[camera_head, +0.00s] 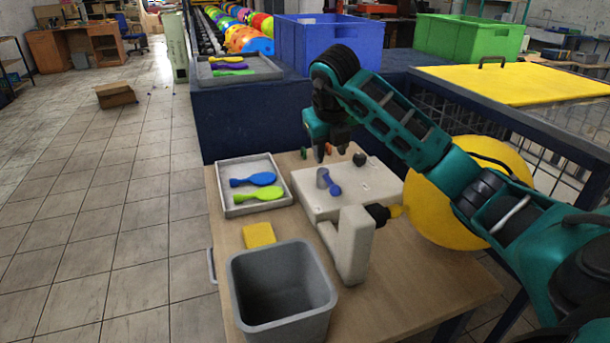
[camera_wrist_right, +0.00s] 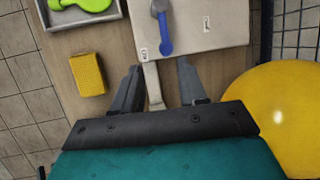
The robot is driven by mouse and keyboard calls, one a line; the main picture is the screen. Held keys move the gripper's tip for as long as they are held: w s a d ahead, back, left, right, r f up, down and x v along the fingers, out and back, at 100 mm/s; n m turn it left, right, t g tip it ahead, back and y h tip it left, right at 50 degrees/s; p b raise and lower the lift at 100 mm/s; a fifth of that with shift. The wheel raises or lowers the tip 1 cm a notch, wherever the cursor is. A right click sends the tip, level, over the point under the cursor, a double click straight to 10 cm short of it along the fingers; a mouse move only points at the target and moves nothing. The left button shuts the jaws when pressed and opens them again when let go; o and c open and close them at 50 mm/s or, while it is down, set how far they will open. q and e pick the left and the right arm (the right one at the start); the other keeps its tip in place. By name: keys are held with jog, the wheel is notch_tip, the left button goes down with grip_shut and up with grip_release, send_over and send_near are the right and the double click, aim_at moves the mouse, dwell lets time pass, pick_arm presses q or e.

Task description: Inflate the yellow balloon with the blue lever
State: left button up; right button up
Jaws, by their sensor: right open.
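The blue lever (camera_head: 332,184) is on top of the white inflating machine (camera_head: 352,188) on the wooden table. The lever also shows in the right wrist view (camera_wrist_right: 164,32), beyond my fingertips. The yellow balloon (camera_head: 480,165) is large and round, with its neck at the machine's dark nozzle (camera_head: 377,214); my right arm hides part of it. It also shows at the right of the wrist view (camera_wrist_right: 284,112). My right gripper (camera_head: 331,153) is open and empty above the machine, apart from the lever. My left gripper is not in view.
A grey tray (camera_head: 228,208) with a blue and a green uninflated balloon lies left of the machine. A yellow sponge-like block (camera_head: 259,235) and a grey bin (camera_head: 282,290) are in front of it. A metal mesh fence (camera_head: 575,155) runs behind on the right.

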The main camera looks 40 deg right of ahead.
aim_at(332, 184)
jog(key=x, duration=1.2)
jog(key=shift+s+d+f, duration=0.1)
jog(key=shift+d, duration=0.35)
jog(key=c, duration=0.8)
grip_shut()
jog(key=shift+s+f, duration=0.1)
jog(key=shift+f, duration=0.05)
